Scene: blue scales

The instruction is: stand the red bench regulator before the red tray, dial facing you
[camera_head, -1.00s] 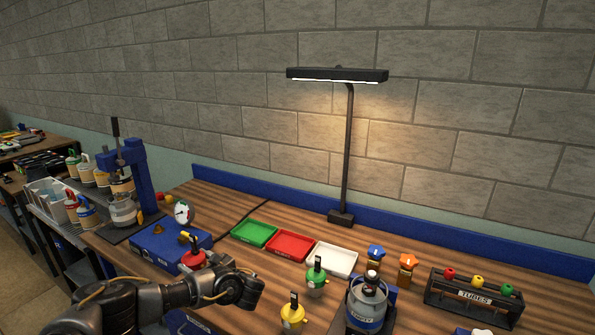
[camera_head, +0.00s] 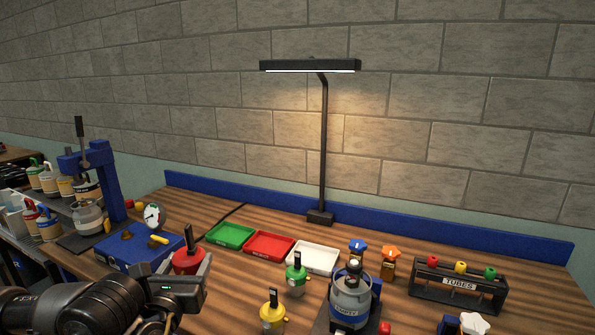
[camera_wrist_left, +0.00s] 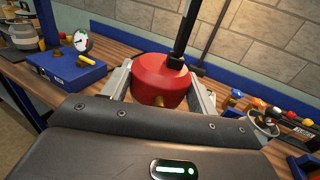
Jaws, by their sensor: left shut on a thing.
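The red bench regulator (camera_head: 188,261) is a round red body with a dark upright stem. My left gripper (camera_head: 187,275) is shut on it, right of the blue box. In the left wrist view the regulator (camera_wrist_left: 158,78) sits between the two grey fingers (camera_wrist_left: 160,90), roughly upright, with a small brass fitting toward the camera. No dial face shows on it. Whether its base touches the table is hidden by my gripper. The red tray (camera_head: 269,235) lies flat between the green and white trays, behind and right of the regulator. My right gripper is not in view.
A blue box (camera_head: 135,255) with a white gauge (camera_head: 153,216) is at left. Green (camera_head: 296,281) and yellow (camera_head: 272,314) regulators stand before the trays. A grey canister (camera_head: 350,297) and tube rack (camera_head: 458,285) are further right. A strip of bare table lies before the red tray.

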